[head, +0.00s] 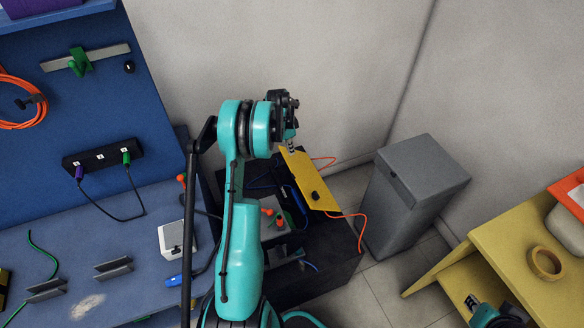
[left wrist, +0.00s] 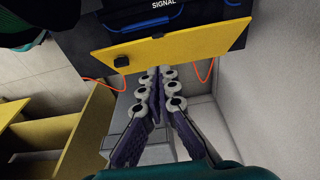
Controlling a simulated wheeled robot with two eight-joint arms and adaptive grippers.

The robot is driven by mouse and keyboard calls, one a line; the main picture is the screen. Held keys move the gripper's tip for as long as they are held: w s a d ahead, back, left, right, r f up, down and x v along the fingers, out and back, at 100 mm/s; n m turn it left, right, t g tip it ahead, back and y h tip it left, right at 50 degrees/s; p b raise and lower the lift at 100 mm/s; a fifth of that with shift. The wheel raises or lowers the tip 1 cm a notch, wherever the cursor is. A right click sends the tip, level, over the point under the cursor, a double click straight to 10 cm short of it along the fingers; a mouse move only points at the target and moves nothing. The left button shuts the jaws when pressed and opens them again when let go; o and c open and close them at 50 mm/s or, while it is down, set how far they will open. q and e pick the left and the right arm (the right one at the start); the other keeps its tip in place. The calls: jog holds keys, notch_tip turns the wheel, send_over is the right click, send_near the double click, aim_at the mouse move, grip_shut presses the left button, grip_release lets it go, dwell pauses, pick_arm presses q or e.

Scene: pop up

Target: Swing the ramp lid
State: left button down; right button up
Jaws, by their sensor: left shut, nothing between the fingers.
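The ramp lid is a yellow panel (head: 312,186) with a black knob, tilted up on a dark open box (head: 325,262). Orange cords run from its sides. In the left wrist view the lid (left wrist: 185,42) lies across the top, its knob at the left, below a dark face marked SIGNAL. My left gripper (head: 291,146) is at the lid's upper end in the head view, partly hidden by its own arm. In the wrist view its fingertips (left wrist: 159,70) meet, empty, by the lid's edge; contact is unclear. My right gripper (head: 470,301) is at the lower right, over the yellow stand.
A grey bin (head: 412,196) stands right of the box. A yellow stand (head: 505,246) holding a tape ring (head: 545,263) is at the far right. A blue workbench (head: 65,230) fills the left. Tiled floor between box and stand is clear.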

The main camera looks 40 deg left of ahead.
pick_arm(q)
jog(key=b, duration=0.5)
send_near(294, 176)
jog(key=f, duration=0.1)
jog(key=w+f, duration=0.1)
jog(key=f, duration=0.3)
jog(key=shift+w+d+f, duration=0.1)
jog(key=shift+w+d, duration=0.25)
jog(key=shift+w, duration=0.05)
jog(key=shift+s+a+f+b, duration=0.1)
jog(key=shift+s+f+b, duration=0.1)
jog(key=shift+f+b, duration=0.3)
jog(key=shift+f, duration=0.1)
